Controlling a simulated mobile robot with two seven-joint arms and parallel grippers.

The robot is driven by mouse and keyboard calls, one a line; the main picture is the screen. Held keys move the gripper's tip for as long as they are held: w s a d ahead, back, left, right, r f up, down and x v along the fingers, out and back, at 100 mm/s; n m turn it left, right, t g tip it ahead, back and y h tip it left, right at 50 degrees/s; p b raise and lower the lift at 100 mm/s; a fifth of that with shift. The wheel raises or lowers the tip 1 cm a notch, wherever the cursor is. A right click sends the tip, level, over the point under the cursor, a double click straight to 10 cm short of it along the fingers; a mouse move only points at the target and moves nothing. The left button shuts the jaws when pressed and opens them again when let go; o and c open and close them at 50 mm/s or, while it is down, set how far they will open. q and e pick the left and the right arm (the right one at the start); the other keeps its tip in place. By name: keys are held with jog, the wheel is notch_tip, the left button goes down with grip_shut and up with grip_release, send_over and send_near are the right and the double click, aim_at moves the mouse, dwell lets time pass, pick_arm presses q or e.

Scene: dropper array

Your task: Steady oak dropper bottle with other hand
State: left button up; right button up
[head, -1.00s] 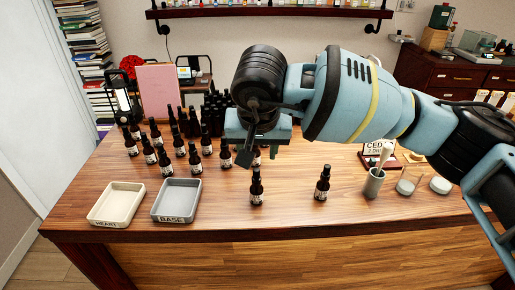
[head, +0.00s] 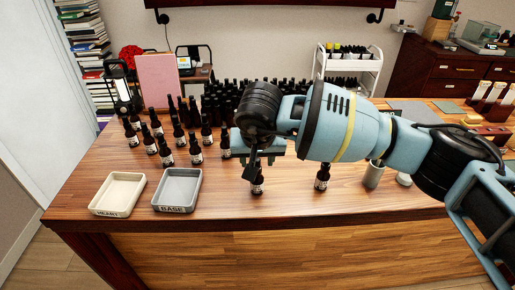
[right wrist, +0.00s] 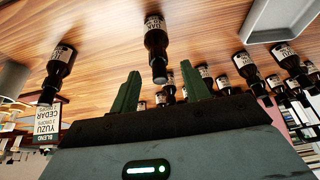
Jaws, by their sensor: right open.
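A dark dropper bottle with a pale label (head: 257,186) stands upright on the wooden table, just below my right gripper (head: 261,160). In the right wrist view this bottle (right wrist: 156,38) lies ahead, between the lines of my two green fingers (right wrist: 158,72), which are spread with nothing between them. My left gripper is not in view.
A cream HEART tray (head: 95,208) and a grey BASE tray (head: 160,208) sit at the front left. Several dark bottles (head: 195,152) stand behind them. A grey cup (head: 373,176) is at the right. A YUZU CEDAR card (right wrist: 46,122) shows in the wrist view. The front middle is clear.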

jog(key=shift+x, duration=1.45)
jog(key=c, duration=0.9)
jog(key=o, duration=0.9)
jog(key=v, duration=0.8)
jog(key=shift+f, duration=0.1)
